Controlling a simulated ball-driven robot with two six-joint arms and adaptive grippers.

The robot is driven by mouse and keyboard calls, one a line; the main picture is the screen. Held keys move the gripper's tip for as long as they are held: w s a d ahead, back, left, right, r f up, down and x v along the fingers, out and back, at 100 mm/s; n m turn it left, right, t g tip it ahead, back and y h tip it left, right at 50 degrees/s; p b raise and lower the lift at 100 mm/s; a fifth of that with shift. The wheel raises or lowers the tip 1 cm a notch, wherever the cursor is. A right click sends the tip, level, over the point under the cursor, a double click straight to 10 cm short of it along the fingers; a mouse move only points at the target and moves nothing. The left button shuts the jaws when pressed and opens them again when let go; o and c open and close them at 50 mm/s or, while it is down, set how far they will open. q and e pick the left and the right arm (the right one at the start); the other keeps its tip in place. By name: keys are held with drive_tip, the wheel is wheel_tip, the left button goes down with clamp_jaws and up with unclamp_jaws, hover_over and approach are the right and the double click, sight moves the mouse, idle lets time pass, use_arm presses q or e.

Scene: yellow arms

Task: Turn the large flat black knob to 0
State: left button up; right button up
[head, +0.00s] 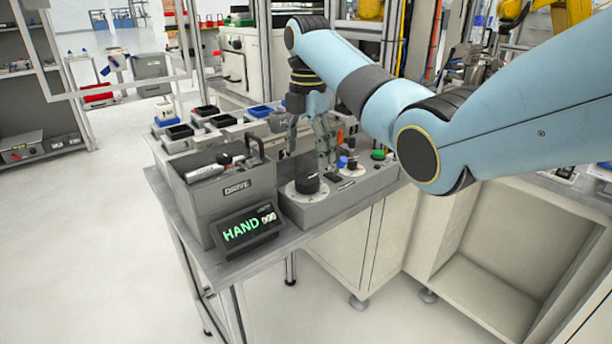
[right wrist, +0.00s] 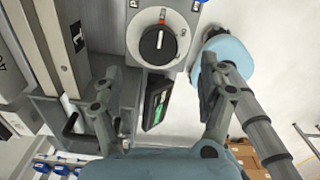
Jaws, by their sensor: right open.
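The large flat black knob (head: 307,183) sits on a round white dial plate at the front left of the grey control box (head: 345,204). In the right wrist view the knob (right wrist: 158,46) shows a short white mark on its face, with an orange mark on the dial near it. I cannot read a 0 there. My right gripper (head: 310,158) points down above the box, its fingers apart and empty. In the right wrist view the open fingers (right wrist: 160,66) stand on either side of the knob's line, not touching it. My left gripper is out of view.
A tilted display (head: 249,229) reading HAND in green stands in front of a grey tool caddy (head: 230,188), left of the knob. Blue, orange and green (head: 378,154) controls sit on the box behind and right. Black bins stand farther back. The bench's front edge is close to the box.

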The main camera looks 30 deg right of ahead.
sight(307, 179)
wheel_tip(307, 179, down, 7)
drive_tip(key=shift+w+f, duration=0.1)
idle(0.3)
drive_tip(key=c, duration=1.2)
